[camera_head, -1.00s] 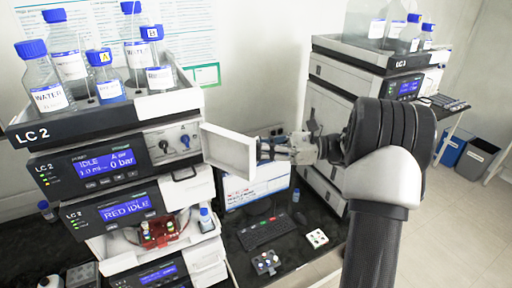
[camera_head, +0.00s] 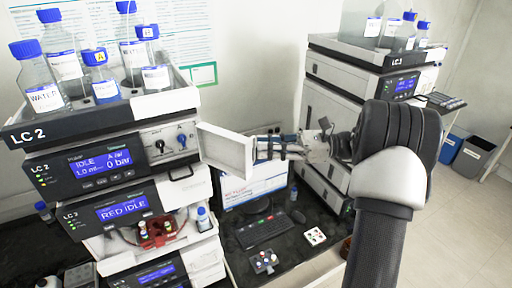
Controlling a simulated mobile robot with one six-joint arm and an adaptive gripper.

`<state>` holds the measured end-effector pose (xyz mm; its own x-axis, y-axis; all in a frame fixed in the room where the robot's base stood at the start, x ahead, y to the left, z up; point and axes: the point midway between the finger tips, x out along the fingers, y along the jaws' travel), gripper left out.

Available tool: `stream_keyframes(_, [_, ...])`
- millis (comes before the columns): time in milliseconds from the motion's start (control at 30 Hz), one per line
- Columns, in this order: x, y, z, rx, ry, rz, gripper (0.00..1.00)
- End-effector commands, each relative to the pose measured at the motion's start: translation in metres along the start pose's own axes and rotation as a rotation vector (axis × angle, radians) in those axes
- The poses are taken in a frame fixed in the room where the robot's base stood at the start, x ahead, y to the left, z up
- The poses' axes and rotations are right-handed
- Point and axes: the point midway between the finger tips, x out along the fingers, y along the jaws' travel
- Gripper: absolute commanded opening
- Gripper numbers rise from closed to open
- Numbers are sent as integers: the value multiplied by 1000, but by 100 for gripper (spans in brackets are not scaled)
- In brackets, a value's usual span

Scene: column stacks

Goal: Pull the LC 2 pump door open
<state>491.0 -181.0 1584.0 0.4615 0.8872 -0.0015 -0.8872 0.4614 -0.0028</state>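The LC 2 pump door (camera_head: 225,151) is a white panel. It stands swung open, out to the right of the LC 2 pump module (camera_head: 96,168), whose display reads IDLE and 0 bar. Two round knobs or valves (camera_head: 171,143) show on the uncovered pump front. My gripper (camera_head: 262,149) is at the door's outer right edge, with its fingers pointing left toward the panel. The fingertips are small and partly merge with the door edge, so I cannot tell whether they touch or grip it.
Several blue-capped bottles (camera_head: 96,78) stand in the tray on top of LC 2. The RED IDLE module (camera_head: 122,208) is below the pump. The LC 3 stack (camera_head: 352,78) stands behind my arm. A keyboard (camera_head: 264,231) and a small vial rack (camera_head: 264,262) lie on the dark bench.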

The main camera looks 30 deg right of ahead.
Motion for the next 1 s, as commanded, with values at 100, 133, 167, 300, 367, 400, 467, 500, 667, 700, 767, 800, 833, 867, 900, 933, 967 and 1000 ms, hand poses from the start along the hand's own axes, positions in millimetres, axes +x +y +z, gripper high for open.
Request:
stream_keyframes(100, [-29, -1, -1, 1, 0, -4, 14])
stream_keyframes(133, [-36, 0, -1, 0, 0, -4, 14])
stream_keyframes(167, [-42, 0, -1, 1, 0, -5, 14])
stream_keyframes(300, [-66, 0, -1, 2, 1, -3, 14])
stream_keyframes(367, [-73, 0, -1, 2, 0, -2, 14])
stream_keyframes(400, [-77, 0, -1, 1, 0, -2, 14])
stream_keyframes(467, [-81, 0, -1, 1, 0, -1, 14])
stream_keyframes(500, [-83, 0, -1, 2, 0, -1, 14])
stream_keyframes(667, [-85, 0, 0, 2, 0, 0, 14])
stream_keyframes(700, [-85, 0, 0, 2, 0, 0, 14])
stream_keyframes(767, [-85, 0, 0, 2, 0, 0, 14])
stream_keyframes(800, [-85, 0, 0, 2, 0, 0, 14])
stream_keyframes(833, [-85, 0, 0, 2, 0, 0, 14])
stream_keyframes(867, [-85, 0, 0, 2, 0, 0, 14])
stream_keyframes(900, [-85, 0, -1, 2, 0, 0, 14])
stream_keyframes(933, [-85, 0, -1, 2, 0, 0, 14])
stream_keyframes(967, [-84, 0, 0, 2, 0, 0, 14])
stream_keyframes(1000, [-84, 0, 0, 2, 0, 0, 14])
